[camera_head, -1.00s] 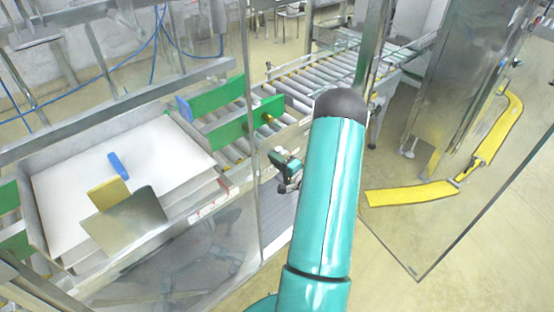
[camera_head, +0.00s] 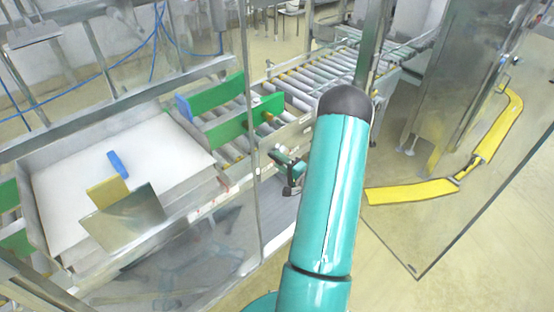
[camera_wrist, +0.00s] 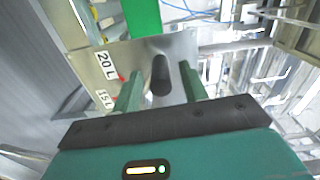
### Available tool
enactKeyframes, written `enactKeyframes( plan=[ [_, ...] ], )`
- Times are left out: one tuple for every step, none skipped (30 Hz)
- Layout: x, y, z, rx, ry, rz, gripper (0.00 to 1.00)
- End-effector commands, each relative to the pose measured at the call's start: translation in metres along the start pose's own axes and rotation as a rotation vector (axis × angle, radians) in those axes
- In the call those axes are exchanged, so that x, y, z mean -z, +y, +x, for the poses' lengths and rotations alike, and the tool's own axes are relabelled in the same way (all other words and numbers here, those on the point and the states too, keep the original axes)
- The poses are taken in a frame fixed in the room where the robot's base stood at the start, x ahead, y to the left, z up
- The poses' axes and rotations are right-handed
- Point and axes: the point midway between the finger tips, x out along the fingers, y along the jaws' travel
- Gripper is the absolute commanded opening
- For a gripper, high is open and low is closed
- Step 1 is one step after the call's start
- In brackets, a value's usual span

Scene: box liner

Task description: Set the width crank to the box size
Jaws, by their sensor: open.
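The width crank's black handle (camera_wrist: 161,76) stands in front of a metal plate in the wrist view. The plate (camera_wrist: 150,48) carries a "20 L" label (camera_wrist: 106,65) and, below it, a partly hidden label that seems to read "15 L". A small red mark (camera_wrist: 121,77) sits beside the "20 L" label. My gripper (camera_wrist: 160,84) is open, with one green finger on each side of the handle. I cannot tell whether either finger touches it. In the head view my gripper (camera_head: 291,170) is beside the conveyor's near side, partly behind my arm.
Green guide plates (camera_head: 245,122) stand over the roller conveyor (camera_head: 310,85). Clear panels and metal posts surround the station.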

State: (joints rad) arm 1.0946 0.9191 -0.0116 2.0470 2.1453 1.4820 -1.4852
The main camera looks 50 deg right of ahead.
Motion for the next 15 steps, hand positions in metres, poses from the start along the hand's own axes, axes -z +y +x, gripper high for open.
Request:
enactKeyframes(
  plan=[
    [0.001,0.000,-0.012,-0.002,0.004,0.001,0.43],
    [0.001,0.001,-0.018,-0.003,0.004,0.001,0.43],
    [0.001,0.000,-0.027,-0.002,0.004,0.001,0.43],
    [0.001,0.000,-0.034,-0.002,0.004,0.002,0.43],
    [0.002,0.001,-0.041,-0.003,0.005,0.002,0.43],
    [0.002,0.000,-0.050,-0.002,0.005,0.001,0.43],
    [0.001,0.000,-0.057,-0.002,0.004,0.002,0.43],
    [0.001,0.000,-0.063,-0.003,0.005,0.002,0.43],
    [0.002,0.000,-0.072,-0.002,0.005,0.000,0.43],
    [0.002,0.000,-0.078,-0.002,0.005,0.000,0.43],
    [0.001,0.000,-0.084,-0.003,0.005,0.001,0.43],
    [0.001,0.000,-0.091,-0.002,0.004,0.002,0.43],
    [0.002,0.000,-0.096,-0.002,0.005,0.001,0.43],
    [0.002,0.000,-0.100,-0.002,0.005,0.001,0.43],
    [0.002,0.000,-0.104,-0.002,0.004,0.001,0.43]
  ],
)
